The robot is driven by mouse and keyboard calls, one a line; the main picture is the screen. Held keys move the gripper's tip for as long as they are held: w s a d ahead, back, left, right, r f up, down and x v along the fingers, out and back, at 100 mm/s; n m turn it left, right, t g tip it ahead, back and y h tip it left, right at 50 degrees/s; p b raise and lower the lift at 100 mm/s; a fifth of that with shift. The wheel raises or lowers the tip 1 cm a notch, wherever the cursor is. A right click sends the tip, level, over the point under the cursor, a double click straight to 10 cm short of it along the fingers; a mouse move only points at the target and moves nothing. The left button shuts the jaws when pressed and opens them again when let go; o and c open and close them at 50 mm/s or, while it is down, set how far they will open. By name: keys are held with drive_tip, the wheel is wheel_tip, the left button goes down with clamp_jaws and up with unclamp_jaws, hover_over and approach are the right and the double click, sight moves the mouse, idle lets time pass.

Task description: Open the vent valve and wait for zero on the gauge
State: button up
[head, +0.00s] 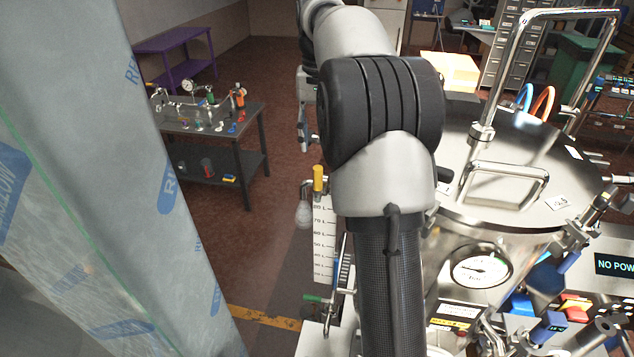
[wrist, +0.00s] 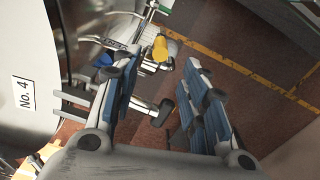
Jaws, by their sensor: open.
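A round white pressure gauge (head: 482,268) sits on the front of the steel vessel (head: 445,213) in the head view; I cannot read its value surely. A yellow-handled fitting (head: 319,178) stands at the vessel's left side. In the wrist view a yellow handle (wrist: 160,48) shows beyond the fingertips, not between them. A T-shaped bar with a dark end (wrist: 165,112) lies between my fingers, apart from both pads.
A film-wrapped column (head: 160,190) fills the left. A dark bench (head: 210,130) with fittings and a purple table (head: 175,50) stand behind. A steel lid handle (head: 505,180) rises from the vessel. Yellow floor tape (wrist: 245,70) crosses open floor.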

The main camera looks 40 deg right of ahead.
sight(318, 186)
wheel_tip(318, 186, down, 14)
drive_tip(key=shift+r+b, duration=0.25)
drive_tip(key=shift+b, duration=0.6)
clamp_jaws()
